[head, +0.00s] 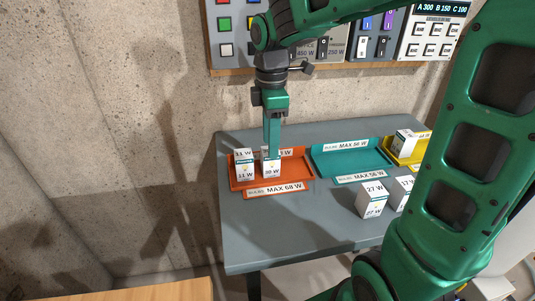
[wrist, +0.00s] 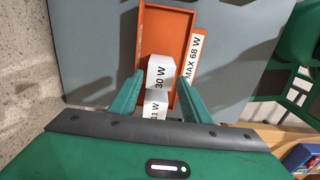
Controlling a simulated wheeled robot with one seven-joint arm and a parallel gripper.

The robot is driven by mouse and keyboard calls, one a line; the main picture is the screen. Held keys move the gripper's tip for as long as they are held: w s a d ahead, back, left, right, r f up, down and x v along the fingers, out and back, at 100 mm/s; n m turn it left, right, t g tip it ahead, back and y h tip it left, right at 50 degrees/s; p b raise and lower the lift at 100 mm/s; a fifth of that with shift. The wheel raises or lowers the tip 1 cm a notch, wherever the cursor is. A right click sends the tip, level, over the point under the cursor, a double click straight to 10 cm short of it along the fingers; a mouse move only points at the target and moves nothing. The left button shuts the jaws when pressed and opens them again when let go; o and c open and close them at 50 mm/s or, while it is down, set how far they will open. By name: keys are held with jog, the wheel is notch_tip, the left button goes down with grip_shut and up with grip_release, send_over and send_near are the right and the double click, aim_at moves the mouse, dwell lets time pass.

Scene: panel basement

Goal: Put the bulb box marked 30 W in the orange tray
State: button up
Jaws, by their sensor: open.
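The orange tray (head: 300,170) lies at the left of the table, its front label reading MAX 68 W. The white bulb box marked 30 W (head: 270,170) is inside the tray, right of a white 11 W box (head: 244,170). My gripper (head: 272,150) is directly above and around the 30 W box. In the wrist view the open fingers (wrist: 160,95) are on either side of the 30 W box (wrist: 160,75), apart from it. The 11 W box (wrist: 155,108) shows nearer the palm. The orange tray (wrist: 165,30) extends beyond the boxes.
A teal tray (head: 320,165) marked MAX 56 W is empty at mid-table. A 27 W box (head: 372,200) and another box (head: 402,190) stand in front. A switch panel hangs on the wall behind.

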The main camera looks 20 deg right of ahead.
notch_tip(320, 180, up, 6)
jog(key=shift+f, duration=0.25)
dwell(0.5)
